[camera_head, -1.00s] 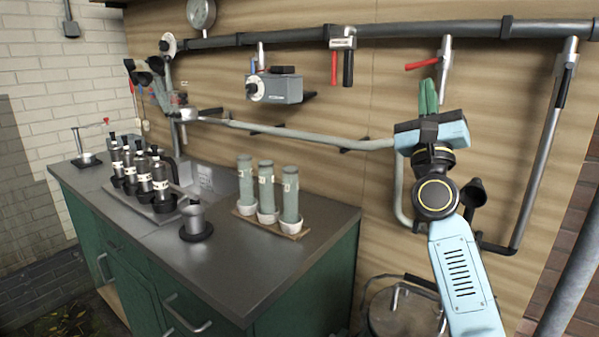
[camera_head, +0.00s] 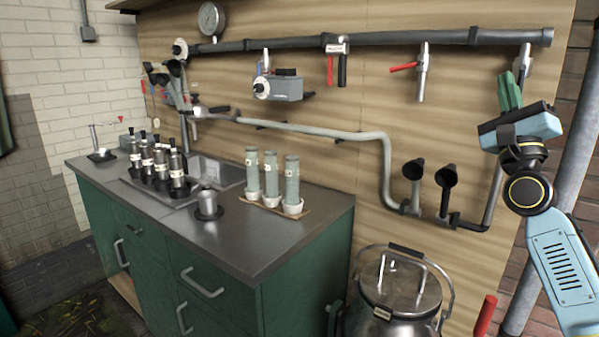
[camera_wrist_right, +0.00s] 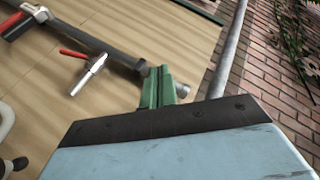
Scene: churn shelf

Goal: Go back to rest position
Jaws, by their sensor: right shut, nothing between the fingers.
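My right gripper (camera_head: 509,92) is at the right side of the head view, raised in front of the wooden wall panel's right end. Its green fingers are together and point up, with nothing between them. In the right wrist view the gripper (camera_wrist_right: 158,88) also shows shut and empty, apart from the pipe and the red-handled valve (camera_wrist_right: 92,72). My left gripper is not in view.
A green cabinet with a metal top (camera_head: 240,236) carries a rack of three tubes (camera_head: 272,182) and several dark-capped bottles (camera_head: 160,165). A lidded metal churn (camera_head: 397,290) stands below the wall. Pipes (camera_head: 300,43) with valves run along the wooden panel (camera_head: 340,85).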

